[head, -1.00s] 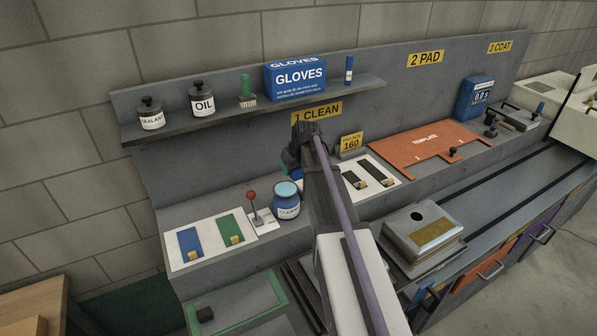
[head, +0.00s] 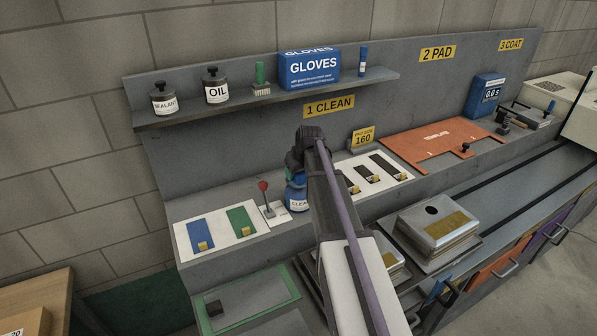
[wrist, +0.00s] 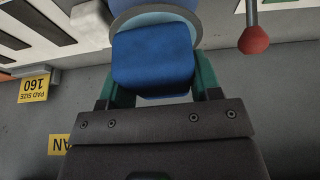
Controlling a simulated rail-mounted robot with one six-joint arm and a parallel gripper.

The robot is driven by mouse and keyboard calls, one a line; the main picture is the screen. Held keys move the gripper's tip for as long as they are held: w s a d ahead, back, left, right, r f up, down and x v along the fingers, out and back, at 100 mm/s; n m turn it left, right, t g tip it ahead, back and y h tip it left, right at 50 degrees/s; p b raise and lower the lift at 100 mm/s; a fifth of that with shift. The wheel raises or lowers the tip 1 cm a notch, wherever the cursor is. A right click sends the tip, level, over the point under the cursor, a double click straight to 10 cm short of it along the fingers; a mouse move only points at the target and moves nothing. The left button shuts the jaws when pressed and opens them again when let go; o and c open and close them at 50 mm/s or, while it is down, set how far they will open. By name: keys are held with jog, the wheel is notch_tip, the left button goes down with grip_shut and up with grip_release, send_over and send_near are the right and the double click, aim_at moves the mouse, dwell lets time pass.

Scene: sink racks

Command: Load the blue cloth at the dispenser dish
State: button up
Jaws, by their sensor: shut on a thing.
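The blue cloth (wrist: 153,58) is a dark blue folded pad between the green fingers of my gripper (wrist: 153,80) in the wrist view. The light blue round dispenser dish (wrist: 150,17) lies just beyond and partly behind the cloth; whether they touch cannot be told. In the head view the blue cleaner dispenser (head: 297,198) stands on the ledge, partly covered by my arm. My gripper (head: 297,163) is over it there, with its fingers and the cloth hard to make out.
A red-knobbed lever (head: 263,187) stands close left of the dispenser; its knob (wrist: 253,40) shows in the wrist view. A white panel (head: 222,228) with blue and green patches lies further left. A pad panel (head: 404,175) is on the right. The shelf (head: 160,118) overhangs behind.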

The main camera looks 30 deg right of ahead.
jog(key=shift+f+b, duration=1.1)
dwell(1.3)
dwell(0.7)
notch_tip(320, 180, up, 7)
jog(key=p, duration=0.7)
jog(key=shift+r, duration=0.15)
